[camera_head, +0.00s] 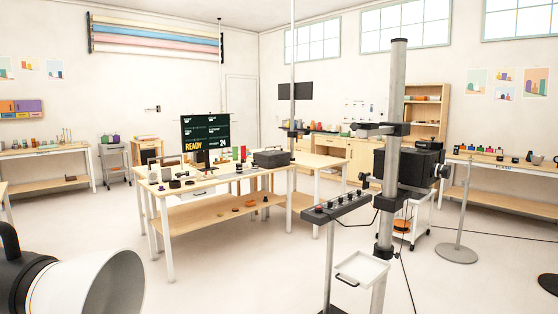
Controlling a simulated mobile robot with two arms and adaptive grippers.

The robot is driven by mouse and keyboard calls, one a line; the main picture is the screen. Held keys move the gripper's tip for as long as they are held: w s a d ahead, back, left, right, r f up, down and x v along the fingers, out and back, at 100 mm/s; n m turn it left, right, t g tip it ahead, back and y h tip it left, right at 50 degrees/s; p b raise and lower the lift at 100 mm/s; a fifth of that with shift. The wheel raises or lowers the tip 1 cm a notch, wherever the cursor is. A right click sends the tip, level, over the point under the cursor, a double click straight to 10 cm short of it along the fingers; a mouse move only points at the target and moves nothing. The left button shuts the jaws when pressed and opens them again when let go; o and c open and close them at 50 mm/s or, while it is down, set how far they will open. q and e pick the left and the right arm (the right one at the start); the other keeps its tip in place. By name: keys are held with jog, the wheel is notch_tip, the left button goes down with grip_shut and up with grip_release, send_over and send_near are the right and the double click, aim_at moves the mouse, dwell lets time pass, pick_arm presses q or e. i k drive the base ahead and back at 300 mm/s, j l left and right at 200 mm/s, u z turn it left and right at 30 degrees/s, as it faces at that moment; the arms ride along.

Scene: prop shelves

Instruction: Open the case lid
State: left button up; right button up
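A dark grey box (271,158), which looks like the case, stands at the right end of the wooden worktable (204,205) in the middle of the room. It is small and far off. Its top looks flat and shut, but its hinge and latch cannot be made out. Neither of my grippers shows in the head view, and nothing is seen touching the box.
The worktable also holds a dark monitor (206,135) and several small props. A metal column (387,190) with a black camera-like box (408,168), a button panel (336,207) and a white tray (361,269) stands at front right. Open floor lies before the table.

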aim_at(273, 156)
jog(key=i+l+z, duration=0.2)
jog(key=i+l, duration=0.5)
jog(key=l, duration=0.15)
jog(key=i+l+u, duration=0.1)
jog(key=i+u, duration=0.2)
jog(key=i+l+u, duration=0.25)
jog(key=i, duration=0.2)
jog(key=i+l+u, duration=0.15)
jog(key=i+u, duration=0.15)
jog(key=i+j+u, duration=0.2)
jog(key=i+u, duration=0.2)
jog(key=i, duration=0.5)
jog(key=i+l+u, duration=0.1)
jog(key=i+u, duration=0.3)
jog(key=i, duration=0.45)
jog(key=i+z, duration=0.3)
jog(key=i, duration=0.3)
jog(key=i+z, duration=0.3)
jog(key=i, duration=0.3)
jog(key=i+j+z, duration=0.3)
jog(key=i, duration=0.3)
jog(key=i+l+z, duration=0.25)
jog(key=i+z, duration=0.2)
jog(key=i+l+z, duration=0.1)
jog(key=i+z, duration=0.75)
jog(key=i+j+z, duration=0.25)
jog(key=i+z, duration=0.2)
